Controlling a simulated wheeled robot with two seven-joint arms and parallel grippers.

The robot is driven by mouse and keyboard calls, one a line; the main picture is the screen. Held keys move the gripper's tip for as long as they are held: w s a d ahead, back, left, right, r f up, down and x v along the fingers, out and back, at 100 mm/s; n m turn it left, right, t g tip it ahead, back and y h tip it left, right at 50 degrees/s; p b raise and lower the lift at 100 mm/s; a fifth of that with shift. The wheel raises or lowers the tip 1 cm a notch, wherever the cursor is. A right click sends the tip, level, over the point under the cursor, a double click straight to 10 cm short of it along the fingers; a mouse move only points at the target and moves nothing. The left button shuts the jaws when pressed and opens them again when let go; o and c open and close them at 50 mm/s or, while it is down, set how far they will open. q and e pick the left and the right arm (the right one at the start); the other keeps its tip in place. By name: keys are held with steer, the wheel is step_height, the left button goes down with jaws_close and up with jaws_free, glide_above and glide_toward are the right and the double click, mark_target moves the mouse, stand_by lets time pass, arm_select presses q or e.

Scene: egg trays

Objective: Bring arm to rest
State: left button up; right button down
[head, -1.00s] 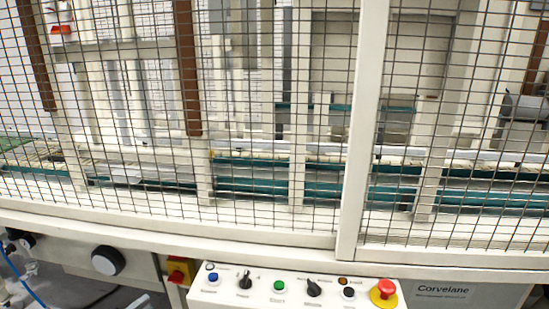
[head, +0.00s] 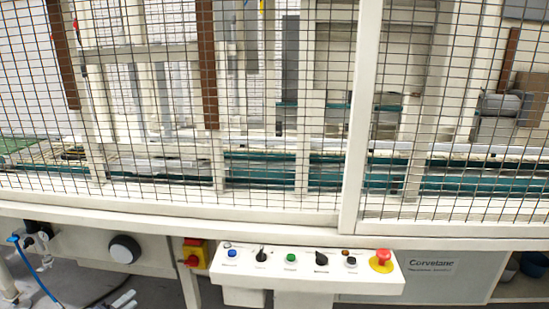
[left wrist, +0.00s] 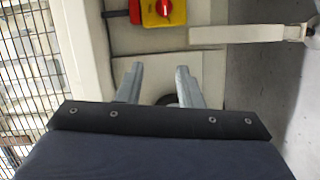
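My left gripper (left wrist: 158,80) shows in the left wrist view with its two grey fingers apart and nothing held between them. It points toward the pale front of the machine, where a dark round knob is partly hidden behind the fingers. In the head view, only the grey fingertips of my left gripper (head: 123,301) show at the bottom left edge, low in front of the machine. The rest of my left arm is out of the head view. My right gripper is in neither view.
A wire-mesh guard with a cream frame (head: 352,120) fills the head view. A control panel (head: 305,275) with a red stop button (head: 381,257) juts out below. A red and yellow switch (left wrist: 163,9) is near the left gripper. Grey floor (left wrist: 265,90) lies to the right.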

arm_select(q)
step_height(320, 180, up, 10)
steer(key=w+m+g+y, duration=0.1)
steer(key=w+m+y, duration=0.1)
steer(key=y, duration=0.3)
steer(key=s+d+r+g+y, duration=0.3)
steer(key=s+r, duration=0.4)
steer(key=r, duration=0.2)
steer(key=s+d+m+g+h+p, duration=0.1)
steer(key=s+d+m+g+h, duration=0.25)
steer(key=s+d, duration=0.85)
steer(key=s+d+m+g+h+p, duration=0.1)
steer(key=s+d+m+g+h, duration=0.15)
steer(key=s+d+m, duration=0.9)
steer(key=s+a+r+n+p, duration=0.2)
steer(key=r+n+p, duration=0.1)
steer(key=r+p, duration=0.8)
steer(key=s+a+r+n+p, duration=0.1)
steer(key=s+r+n+p, duration=0.1)
steer(key=r+p, duration=0.9)
steer(key=shift+a+r+n+y, duration=0.3)
steer(key=shift+a+r+n, duration=0.1)
steer(key=shift+r+n, duration=0.35)
steer(key=shift+s+f, duration=0.1)
